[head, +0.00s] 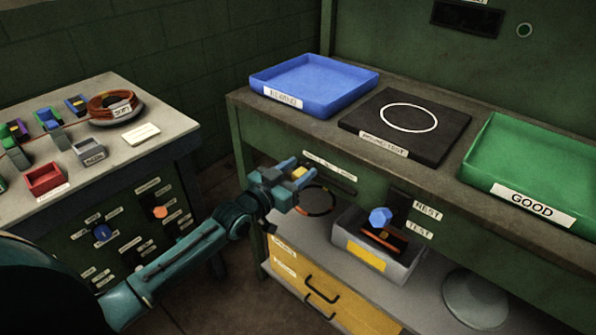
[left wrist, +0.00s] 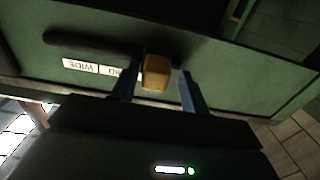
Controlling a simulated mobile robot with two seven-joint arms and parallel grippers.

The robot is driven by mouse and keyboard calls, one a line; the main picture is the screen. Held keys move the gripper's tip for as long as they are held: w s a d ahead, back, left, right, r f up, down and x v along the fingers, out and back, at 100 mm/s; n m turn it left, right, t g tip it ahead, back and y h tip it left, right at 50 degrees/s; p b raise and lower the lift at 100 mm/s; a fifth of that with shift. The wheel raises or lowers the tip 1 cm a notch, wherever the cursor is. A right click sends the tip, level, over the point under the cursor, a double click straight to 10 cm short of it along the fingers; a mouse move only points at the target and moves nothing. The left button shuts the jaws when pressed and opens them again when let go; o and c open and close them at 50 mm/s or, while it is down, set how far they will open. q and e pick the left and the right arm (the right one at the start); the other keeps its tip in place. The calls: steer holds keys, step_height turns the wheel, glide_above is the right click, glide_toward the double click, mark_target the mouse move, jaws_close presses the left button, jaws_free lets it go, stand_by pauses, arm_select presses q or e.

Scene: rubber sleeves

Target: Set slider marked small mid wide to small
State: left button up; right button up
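The slider's yellow knob (left wrist: 157,72) stands between the two fingers of my left gripper (left wrist: 158,80) in the left wrist view. The fingers are open, with a clear gap on the right of the knob and a narrower one on its left. The dark slot (left wrist: 85,42) runs left from the knob, and the label reads WIDE (left wrist: 80,66) upside down, then part of MID. The SMALL word is hidden; the knob appears near that end. In the head view my left gripper (head: 298,172) is at the left end of the slider on the green bench front. My right gripper is out of view.
Above the slider is the bench top with a blue tray (head: 314,84), a black pad (head: 445,124) and a green tray (head: 540,160). Below are a grey bin (head: 350,240) and a yellow drawer unit (head: 345,300). A side table (head: 120,165) stands left.

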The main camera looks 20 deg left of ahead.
arm_select(q)
steer(key=v, duration=1.3)
steer(key=shift+s, duration=0.1)
stand_by(0.5)
